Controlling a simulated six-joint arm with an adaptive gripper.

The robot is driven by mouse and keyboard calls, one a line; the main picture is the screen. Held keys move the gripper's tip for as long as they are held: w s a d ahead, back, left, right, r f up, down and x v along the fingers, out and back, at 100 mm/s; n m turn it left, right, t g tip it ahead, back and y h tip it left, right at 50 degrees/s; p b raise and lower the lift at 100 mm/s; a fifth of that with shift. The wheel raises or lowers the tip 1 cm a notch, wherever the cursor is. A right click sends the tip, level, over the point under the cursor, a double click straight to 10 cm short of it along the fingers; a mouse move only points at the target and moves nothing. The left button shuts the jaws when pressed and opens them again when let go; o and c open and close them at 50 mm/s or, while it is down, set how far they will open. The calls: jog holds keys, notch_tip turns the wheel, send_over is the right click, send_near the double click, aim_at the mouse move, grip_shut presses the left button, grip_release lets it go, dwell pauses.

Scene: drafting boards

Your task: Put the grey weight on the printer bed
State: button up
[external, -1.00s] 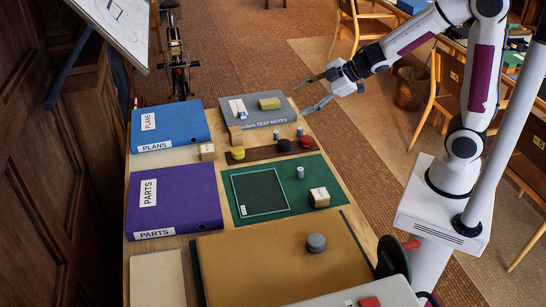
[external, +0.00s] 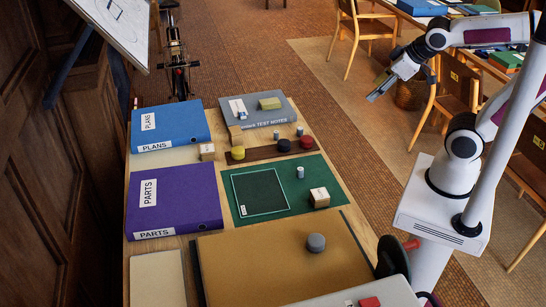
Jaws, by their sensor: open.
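A squat, round grey weight (external: 316,243) rests on a flat tan-gold plate (external: 250,270) with a dark left edge, which looks like the printer bed, at the near end of the table. The weight sits toward the plate's upper right and nothing touches it. My gripper (external: 379,88) is open and empty. It hangs in the air off the table's right side, well away from the weight and plate. Its fingers point down and left.
A dark strip (external: 268,153) carries yellow, black and red round pieces. Blue (external: 180,125) and purple (external: 185,195) binders and a grey book (external: 262,121) lie beyond.

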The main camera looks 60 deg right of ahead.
jog(key=s+a+m+g+y, duration=0.1)
jog(key=s+a, duration=0.2)
jog(key=s, duration=0.4)
jog(key=shift+s+f, duration=0.15)
jog(key=shift+f, duration=0.15)
